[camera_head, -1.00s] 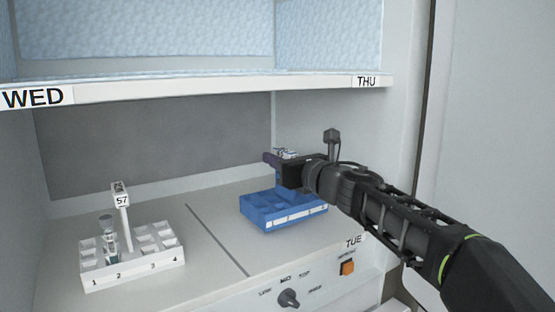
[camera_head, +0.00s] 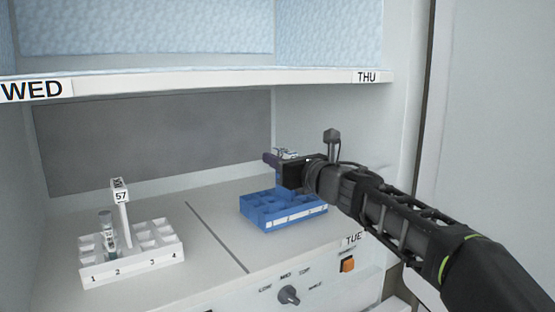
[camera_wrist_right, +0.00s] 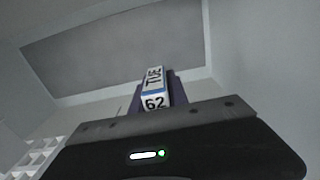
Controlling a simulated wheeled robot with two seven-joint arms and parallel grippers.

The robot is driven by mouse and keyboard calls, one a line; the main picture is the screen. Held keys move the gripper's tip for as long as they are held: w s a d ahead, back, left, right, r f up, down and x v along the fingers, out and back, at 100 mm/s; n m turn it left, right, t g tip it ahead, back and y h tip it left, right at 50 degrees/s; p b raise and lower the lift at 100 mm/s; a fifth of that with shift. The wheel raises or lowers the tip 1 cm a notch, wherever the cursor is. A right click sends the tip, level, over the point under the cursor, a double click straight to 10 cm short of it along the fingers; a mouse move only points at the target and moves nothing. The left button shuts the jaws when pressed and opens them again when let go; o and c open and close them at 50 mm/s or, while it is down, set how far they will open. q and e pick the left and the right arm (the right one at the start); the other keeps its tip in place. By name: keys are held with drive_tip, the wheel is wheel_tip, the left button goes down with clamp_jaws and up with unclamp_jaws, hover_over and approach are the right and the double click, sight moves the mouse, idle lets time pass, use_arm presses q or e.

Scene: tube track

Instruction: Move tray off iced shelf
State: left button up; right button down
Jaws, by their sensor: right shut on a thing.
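A blue tray (camera_head: 283,211) with several compartments stands on the lower shelf in the TUE section, right of the divider line. My right gripper (camera_head: 283,165) is over the tray, shut on its upright post. The post's top tag reads TUE and 62 and shows in the right wrist view (camera_wrist_right: 154,88) between the fingers. The arm hides part of the tray's back right side. A white tray (camera_head: 135,256) with a post tagged 57 and a tube stands on the lower shelf at the left. My left gripper is not in view.
The iced upper shelf (camera_head: 200,87), labelled WED and THU, has frosted walls and overhangs the lower shelf (camera_head: 205,215). A panel below holds a dial (camera_head: 289,295) and an orange switch (camera_head: 347,265). Lower shelf space between the trays is clear.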

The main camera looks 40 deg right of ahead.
drive_tip(key=shift+f+b, duration=0.35)
drive_tip(key=shift+f, duration=0.05)
idle(0.4)
drive_tip(key=c, duration=1.2)
unclamp_jaws()
drive_tip(key=shift+s+a+p, duration=0.1)
drive_tip(key=shift+s+p, duration=0.35)
drive_tip(key=shift+s, duration=3.45)
